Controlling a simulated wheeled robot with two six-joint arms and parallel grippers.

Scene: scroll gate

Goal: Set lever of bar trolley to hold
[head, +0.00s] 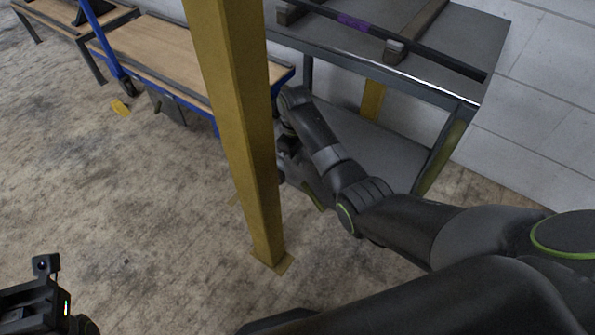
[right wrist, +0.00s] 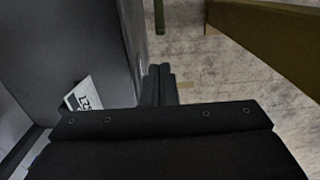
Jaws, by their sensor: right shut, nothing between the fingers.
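A trolley with a blue frame and wooden top (head: 160,58) stands at the back left in the head view. A small yellow lever-like part (head: 121,107) shows low at its near side; its setting cannot be told. A grey metal table (head: 470,35) at the upper right carries a dark bar with a purple band (head: 353,21). Which one is the bar trolley is unclear. My right gripper (right wrist: 158,85) is shut and empty in the right wrist view, beside a dark grey panel (right wrist: 85,45). In the head view the yellow post partly hides it. My left gripper (head: 40,295) shows partly at the lower left.
A yellow post (head: 240,130) stands on the floor close in front of my right arm. A white label (right wrist: 84,95) with figures is on the dark panel side. The floor at the left (head: 90,200) is clear.

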